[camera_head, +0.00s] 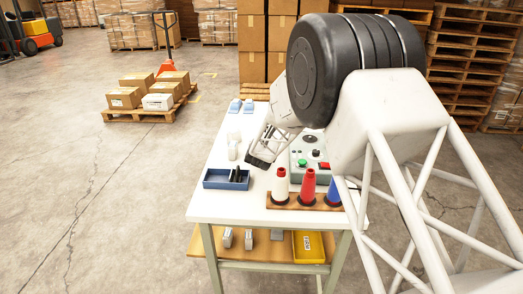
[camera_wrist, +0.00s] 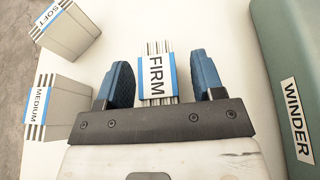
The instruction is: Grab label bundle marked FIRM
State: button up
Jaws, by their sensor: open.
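The FIRM label bundle (camera_wrist: 157,74) is a stack of pale strips with a white, blue-edged band. In the wrist view it lies between the two blue fingers of my gripper (camera_wrist: 163,82), with a gap visible on each side. My gripper is open. In the head view my gripper (camera_head: 262,160) is low over the white table, beside the control box; the FIRM bundle is hidden there. The MEDIUM bundle (camera_wrist: 52,106) and the SOFT bundle (camera_wrist: 68,32) are to the left in the wrist view.
A green WINDER box (camera_wrist: 278,70) stands close on the right. In the head view, a blue tray (camera_head: 212,182) with dark items is at the table's front left. Cones (camera_head: 308,186) in a wooden rack stand at the front right. A yellow bin (camera_head: 309,247) sits on the lower shelf.

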jog(key=c, duration=1)
jog(key=shift+r, duration=0.1)
jog(key=shift+r, duration=4.9)
